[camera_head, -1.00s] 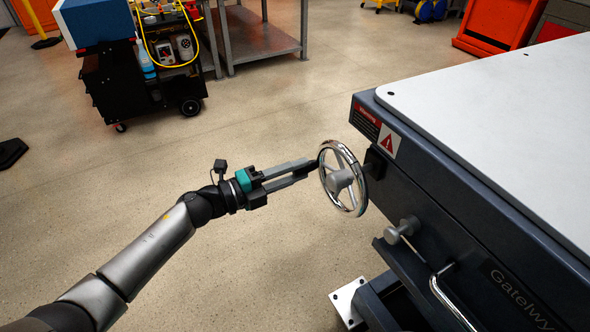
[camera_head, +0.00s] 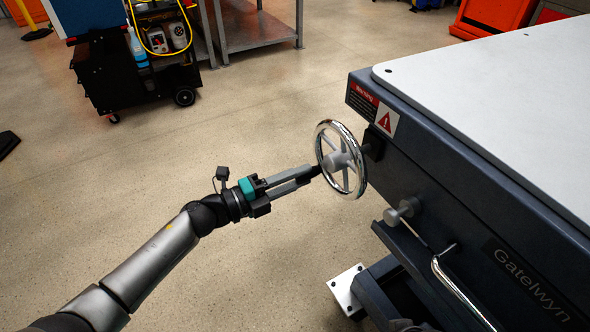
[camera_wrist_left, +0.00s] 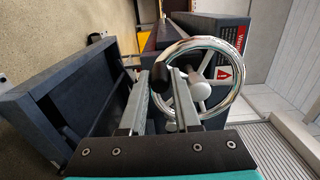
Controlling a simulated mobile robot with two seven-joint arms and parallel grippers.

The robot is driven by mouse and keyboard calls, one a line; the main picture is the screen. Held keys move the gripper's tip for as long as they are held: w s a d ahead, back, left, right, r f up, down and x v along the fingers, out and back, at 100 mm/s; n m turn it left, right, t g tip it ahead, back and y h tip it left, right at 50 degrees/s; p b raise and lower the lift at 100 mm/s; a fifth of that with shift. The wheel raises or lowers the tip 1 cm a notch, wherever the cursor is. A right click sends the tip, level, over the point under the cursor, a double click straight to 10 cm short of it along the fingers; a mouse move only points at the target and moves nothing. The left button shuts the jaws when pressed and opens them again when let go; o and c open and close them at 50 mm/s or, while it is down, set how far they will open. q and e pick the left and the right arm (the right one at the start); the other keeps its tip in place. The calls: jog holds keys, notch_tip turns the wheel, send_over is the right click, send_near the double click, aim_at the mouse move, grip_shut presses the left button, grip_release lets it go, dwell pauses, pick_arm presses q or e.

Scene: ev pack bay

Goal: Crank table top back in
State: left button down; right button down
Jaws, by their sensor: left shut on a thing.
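The chrome spoked handwheel (camera_head: 337,160) sits on the near left end of the dark lift table, on a short shaft. My left gripper (camera_head: 311,173) reaches in from the left and is shut on the wheel's black crank handle (camera_wrist_left: 159,76), at the left side of the rim, a little below hub height in the head view. The left wrist view shows the handle between my two fingers (camera_wrist_left: 162,82), with the wheel (camera_wrist_left: 199,90) just beyond. The white table top (camera_head: 490,100) lies flat on the dark body (camera_head: 450,170). My right gripper does not show.
A grey knob (camera_head: 402,212) and a chrome bar handle (camera_head: 455,285) stick out of the table's side below the wheel. A black tool cart (camera_head: 105,78) and steel bench stand behind.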

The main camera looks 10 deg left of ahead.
aim_at(336, 192)
pick_arm(q)
jog(key=shift+s+d+f+p, duration=0.15)
jog(key=shift+s+d+p, duration=0.15)
jog(key=shift+s+d, duration=0.45)
jog(key=shift+s+d+f+p, duration=0.25)
jog(key=shift+s+d, duration=0.25)
jog(key=shift+s, duration=0.4)
jog(key=shift+s+d+f+p, duration=0.1)
jog(key=shift+s+d+p, duration=0.25)
jog(key=shift+s+d, duration=0.4)
jog(key=shift+s+d+r+p, duration=0.2)
jog(key=shift+s+p, duration=0.15)
jog(key=shift+s, duration=0.1)
jog(key=shift+s+d+r+p, duration=0.15)
jog(key=shift+s+r+p, duration=0.05)
jog(key=shift+s+p, duration=0.2)
jog(key=c, duration=0.5)
grip_release()
jog(key=shift+f, duration=0.1)
jog(key=shift+c, duration=0.2)
jog(key=p+v, duration=0.2)
jog(key=v, duration=1.3)
jog(key=shift+a, duration=0.15)
